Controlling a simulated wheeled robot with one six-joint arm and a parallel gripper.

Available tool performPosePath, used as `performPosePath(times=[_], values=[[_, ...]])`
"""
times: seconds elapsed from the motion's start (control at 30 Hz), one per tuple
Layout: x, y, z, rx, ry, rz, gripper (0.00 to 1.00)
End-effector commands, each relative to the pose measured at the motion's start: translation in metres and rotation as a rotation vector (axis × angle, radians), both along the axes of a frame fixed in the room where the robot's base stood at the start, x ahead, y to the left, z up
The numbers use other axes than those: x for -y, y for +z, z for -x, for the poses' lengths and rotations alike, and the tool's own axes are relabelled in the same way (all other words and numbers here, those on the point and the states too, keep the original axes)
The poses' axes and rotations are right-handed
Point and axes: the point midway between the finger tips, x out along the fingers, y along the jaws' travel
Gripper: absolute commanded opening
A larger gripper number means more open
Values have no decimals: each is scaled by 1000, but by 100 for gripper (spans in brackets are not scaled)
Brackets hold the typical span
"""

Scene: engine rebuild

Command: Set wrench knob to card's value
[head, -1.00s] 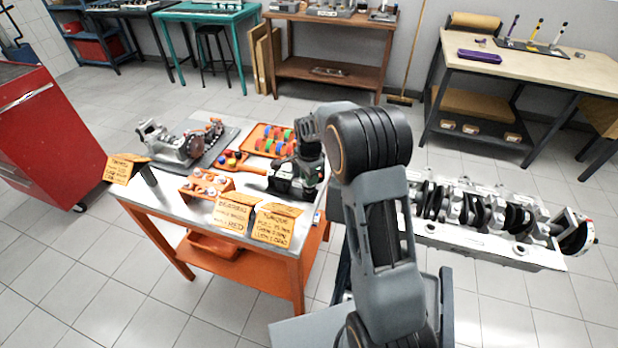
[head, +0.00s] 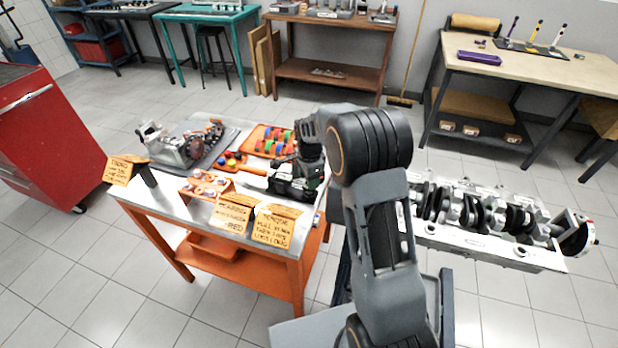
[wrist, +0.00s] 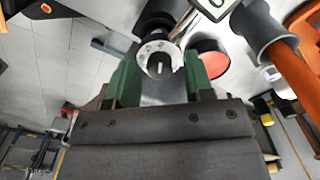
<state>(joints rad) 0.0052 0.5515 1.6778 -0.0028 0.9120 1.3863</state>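In the wrist view, a round silver knob-like part (wrist: 158,57) with white dots and a pale pin lies between the green fingers of my gripper (wrist: 158,76). The fingers stand apart, close on either side of it; contact is unclear. In the head view my gripper (head: 305,182) is low over the right end of the orange table, by a black tool body (head: 285,186). An orange handle (head: 247,167) lies to its left. The torque card (head: 272,226) stands at the table's front right; its small print is not clearly readable. My arm hides part of this area.
The orange table (head: 172,206) also holds a second card (head: 232,215), a left card (head: 122,170), an orange block with bolts (head: 205,184), a coloured-parts tray (head: 258,132) and a metal assembly (head: 185,147). An engine block (head: 470,240) stands right of my arm.

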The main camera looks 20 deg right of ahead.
Motion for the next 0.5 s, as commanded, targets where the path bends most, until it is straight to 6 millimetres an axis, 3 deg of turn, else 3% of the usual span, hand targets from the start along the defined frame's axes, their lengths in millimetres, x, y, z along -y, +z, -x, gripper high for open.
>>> performPosePath(times=[0.3,0.5], values=[[0,2,0,0,1,0,51],[0,28,-1,4,1,0,51]])
